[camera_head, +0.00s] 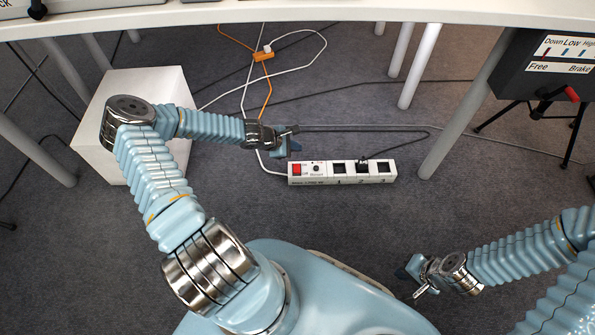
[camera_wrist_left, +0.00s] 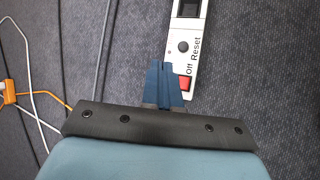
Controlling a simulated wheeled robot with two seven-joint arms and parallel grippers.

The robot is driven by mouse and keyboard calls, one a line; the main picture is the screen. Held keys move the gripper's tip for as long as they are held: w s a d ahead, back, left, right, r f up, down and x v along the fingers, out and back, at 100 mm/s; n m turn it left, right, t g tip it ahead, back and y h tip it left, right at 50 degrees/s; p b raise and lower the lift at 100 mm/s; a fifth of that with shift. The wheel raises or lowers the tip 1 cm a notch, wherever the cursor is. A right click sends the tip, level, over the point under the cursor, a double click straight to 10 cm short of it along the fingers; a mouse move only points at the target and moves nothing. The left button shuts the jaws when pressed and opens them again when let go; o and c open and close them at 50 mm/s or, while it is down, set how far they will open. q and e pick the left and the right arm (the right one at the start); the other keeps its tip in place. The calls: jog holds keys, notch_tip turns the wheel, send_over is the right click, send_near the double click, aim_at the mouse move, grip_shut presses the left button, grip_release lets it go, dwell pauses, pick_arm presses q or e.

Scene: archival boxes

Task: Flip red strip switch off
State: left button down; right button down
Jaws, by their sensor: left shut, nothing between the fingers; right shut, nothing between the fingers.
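A white power strip (camera_head: 325,178) lies on the grey carpet, with a red switch (camera_head: 296,169) at its left end. In the left wrist view the red switch (camera_wrist_left: 186,84) shows beside the fingertips, partly covered by them, with "Off" and "Reset" printed next to it. My left gripper (camera_head: 292,149) is shut and empty, just above and beyond the switch end of the strip; its blue fingers (camera_wrist_left: 164,80) are together. I cannot tell whether they touch the strip. My right gripper (camera_head: 413,280) is shut and empty, low on the right, away from the strip.
A black plug (camera_head: 362,167) sits in the strip. An orange connector (camera_head: 263,55) and several cables lie on the carpet behind. A white box (camera_head: 165,88) stands left, by my left arm. White table legs (camera_head: 419,66) stand right. Carpet in front of the strip is clear.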

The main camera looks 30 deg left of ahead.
pick_arm(q)
jog(key=b, duration=0.6)
send_over(295, 171)
notch_tip(295, 171, down, 7)
jog(key=shift+w+f, duration=0.1)
jog(key=shift+f+b, duration=0.6)
jog(key=shift+f, duration=0.15)
dwell(1.0)
jog(key=shift+s+f, duration=0.2)
jog(key=shift+f, duration=0.15)
jog(key=shift+f+b, duration=0.4)
dwell(0.4)
jog(key=shift+r, duration=0.1)
jog(key=shift+r+p, duration=0.7)
jog(key=shift+p, duration=0.05)
jog(key=shift+w, duration=0.1)
